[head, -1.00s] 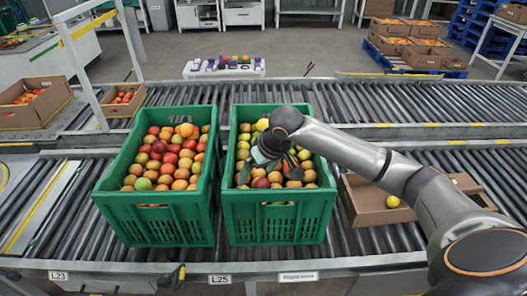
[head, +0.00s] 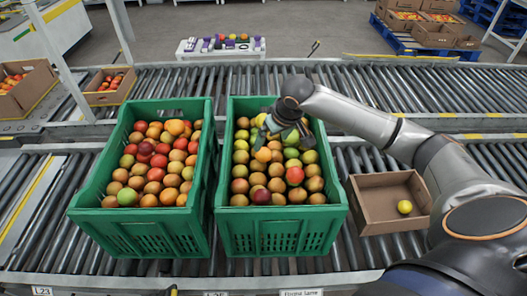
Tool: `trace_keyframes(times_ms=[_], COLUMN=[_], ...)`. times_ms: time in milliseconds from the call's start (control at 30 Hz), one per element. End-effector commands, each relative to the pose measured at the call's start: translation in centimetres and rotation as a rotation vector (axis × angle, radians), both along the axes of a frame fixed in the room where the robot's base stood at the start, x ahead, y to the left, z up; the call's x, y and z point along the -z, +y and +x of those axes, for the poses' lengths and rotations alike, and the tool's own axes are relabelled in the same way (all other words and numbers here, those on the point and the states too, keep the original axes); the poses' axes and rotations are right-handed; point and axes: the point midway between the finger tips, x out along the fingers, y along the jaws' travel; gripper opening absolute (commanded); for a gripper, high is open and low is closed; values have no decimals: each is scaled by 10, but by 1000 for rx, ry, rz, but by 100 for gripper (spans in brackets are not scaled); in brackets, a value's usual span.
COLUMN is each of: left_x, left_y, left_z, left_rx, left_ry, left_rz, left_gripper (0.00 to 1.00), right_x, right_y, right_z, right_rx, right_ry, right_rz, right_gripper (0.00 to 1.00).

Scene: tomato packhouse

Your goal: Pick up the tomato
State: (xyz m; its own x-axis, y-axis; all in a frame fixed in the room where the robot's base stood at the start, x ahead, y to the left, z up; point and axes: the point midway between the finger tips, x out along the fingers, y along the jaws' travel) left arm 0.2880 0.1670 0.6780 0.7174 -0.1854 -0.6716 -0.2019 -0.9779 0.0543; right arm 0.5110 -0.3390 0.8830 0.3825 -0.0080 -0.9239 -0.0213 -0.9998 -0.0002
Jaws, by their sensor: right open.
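Tomatoes in red, orange, green and yellow fill two green crates on the roller conveyor. The left crate (head: 140,228) holds mostly red and orange ones. The right crate (head: 280,226) holds yellow-green, orange and a few red ones, such as a red tomato (head: 295,176). My right gripper (head: 278,138) is open over the far part of the right crate, close above the tomatoes. I cannot tell whether it touches any, and its wrist hides some behind it. A single yellow tomato (head: 404,207) lies in an open cardboard box (head: 376,214) to the right. My left gripper is not in view.
The crate walls stand close around my right gripper. Cardboard boxes with tomatoes (head: 108,88) stand at the far left. A second roller conveyor (head: 240,90) runs behind, with a white rack (head: 222,47) beyond it. Stacked boxes (head: 425,30) sit on a blue pallet at the far right.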

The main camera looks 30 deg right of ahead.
Motion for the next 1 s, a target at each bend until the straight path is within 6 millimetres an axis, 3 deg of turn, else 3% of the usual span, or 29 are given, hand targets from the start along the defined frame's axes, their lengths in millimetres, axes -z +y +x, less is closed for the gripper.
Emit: trace_keyframes(times_ms=[200,467,700,1000], left_x=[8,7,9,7], left_y=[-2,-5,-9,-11], left_z=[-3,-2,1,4], left_rx=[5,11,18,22], left_ry=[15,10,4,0], left_rz=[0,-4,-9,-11], left_gripper=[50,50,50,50], right_x=[37,54,85,94], right_y=[0,-1,-3,-4], right_z=[15,24,39,43], right_rx=[1,1,0,-1], right_ry=[2,0,1,-1], right_rz=[0,1,0,-1], right_gripper=[98,98,98,98])
